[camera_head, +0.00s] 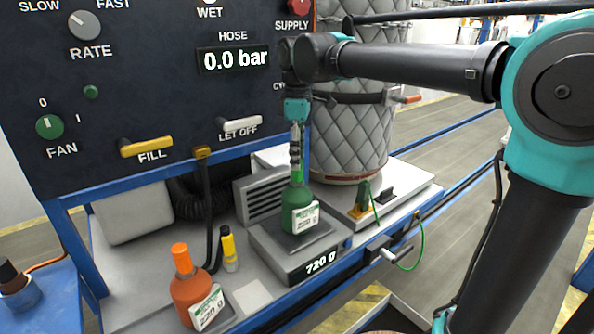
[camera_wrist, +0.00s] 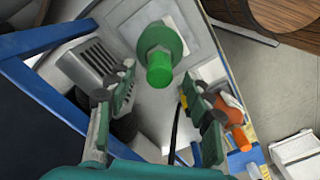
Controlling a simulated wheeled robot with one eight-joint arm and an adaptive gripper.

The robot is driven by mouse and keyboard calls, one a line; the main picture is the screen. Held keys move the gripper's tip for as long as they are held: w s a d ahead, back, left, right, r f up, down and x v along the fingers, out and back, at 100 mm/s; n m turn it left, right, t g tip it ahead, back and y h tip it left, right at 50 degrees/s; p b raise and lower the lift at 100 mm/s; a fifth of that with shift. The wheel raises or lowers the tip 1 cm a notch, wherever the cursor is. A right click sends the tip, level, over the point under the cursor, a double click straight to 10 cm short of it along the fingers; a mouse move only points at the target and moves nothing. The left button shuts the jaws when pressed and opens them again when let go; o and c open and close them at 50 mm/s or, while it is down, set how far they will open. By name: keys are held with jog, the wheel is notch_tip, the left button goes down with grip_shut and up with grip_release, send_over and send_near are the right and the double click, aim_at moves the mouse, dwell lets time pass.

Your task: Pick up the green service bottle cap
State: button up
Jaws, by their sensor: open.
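A green service bottle (camera_head: 290,216) with a white label stands upright on a scale (camera_head: 268,243) that reads 720 g. Its green cap (camera_wrist: 159,72) shows from above in the wrist view, on top of the bottle (camera_wrist: 160,42). My gripper (camera_head: 296,152) hangs pointing down just above the bottle, and partly hides its top in the head view. In the wrist view my gripper (camera_wrist: 165,100) has its two fingers spread apart with nothing between them. The cap lies just beyond the fingertips; I cannot tell the exact height gap.
The control panel (camera_head: 150,90) rises behind. A quilted tank (camera_head: 362,140) stands behind right. A green clamp (camera_head: 363,196) with a cable sits right of the scale.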

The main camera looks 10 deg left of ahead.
notch_tip(320, 180, down, 3)
jog(key=shift+f, duration=0.15)
jog(key=c, duration=1)
